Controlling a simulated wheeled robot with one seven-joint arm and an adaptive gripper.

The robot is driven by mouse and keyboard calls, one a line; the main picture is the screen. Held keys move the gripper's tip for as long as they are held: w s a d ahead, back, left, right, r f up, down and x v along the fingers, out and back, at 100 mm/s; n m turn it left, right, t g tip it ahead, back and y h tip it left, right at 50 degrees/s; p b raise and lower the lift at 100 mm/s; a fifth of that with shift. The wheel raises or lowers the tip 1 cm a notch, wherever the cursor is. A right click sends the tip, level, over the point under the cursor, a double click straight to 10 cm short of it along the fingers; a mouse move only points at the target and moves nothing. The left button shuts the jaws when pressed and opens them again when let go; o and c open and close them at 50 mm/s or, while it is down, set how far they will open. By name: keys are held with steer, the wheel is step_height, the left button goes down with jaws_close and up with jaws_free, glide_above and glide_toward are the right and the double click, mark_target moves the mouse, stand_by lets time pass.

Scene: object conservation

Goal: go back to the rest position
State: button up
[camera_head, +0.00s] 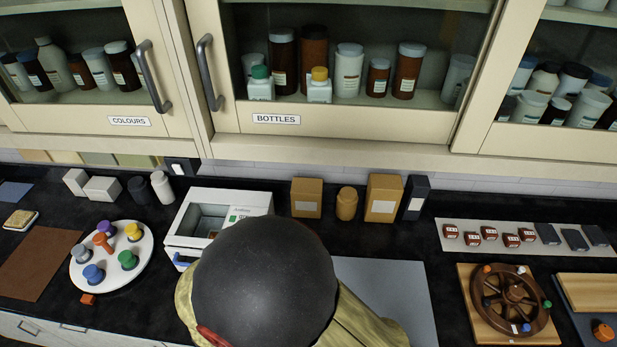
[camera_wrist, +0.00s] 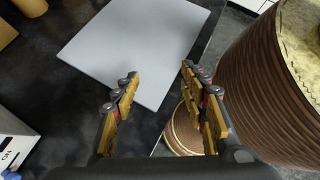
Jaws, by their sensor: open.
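My gripper (camera_wrist: 160,95) shows in the wrist view with its two fingers spread apart and nothing between them. It is open above the edge of the black counter, near a grey mat (camera_wrist: 140,40). In the head view my arm's dark round joint covers the middle of the counter, and the gripper is hidden there. The grey mat also shows in the head view (camera_head: 385,285), partly behind my arm. Part of my own ribbed brown body stands at the right of the wrist view.
A white instrument (camera_head: 190,218) stands left of my arm. A white round tray (camera_head: 115,278) holds several coloured pegs. A wooden wheel (camera_head: 508,300) lies on a board at right. Boxes (camera_head: 384,197) line the back. Cabinets (camera_head: 340,120) with bottles hang above the counter.

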steer(key=s+d+r+m+t+y+b, duration=0.1)
steer(key=d+r+m+t+y+b, duration=0.1)
steer(key=d+r+m+y+b, duration=0.7)
steer(key=d+r+m+b, duration=0.2)
steer(key=d+r+m, duration=0.6)
steer(key=m, duration=0.6)
steer(key=shift+d, duration=0.9)
steer(key=shift+r, duration=0.1)
steer(key=shift+c, duration=0.3)
steer(key=shift+s, duration=0.1)
steer(key=shift+c, duration=0.6)
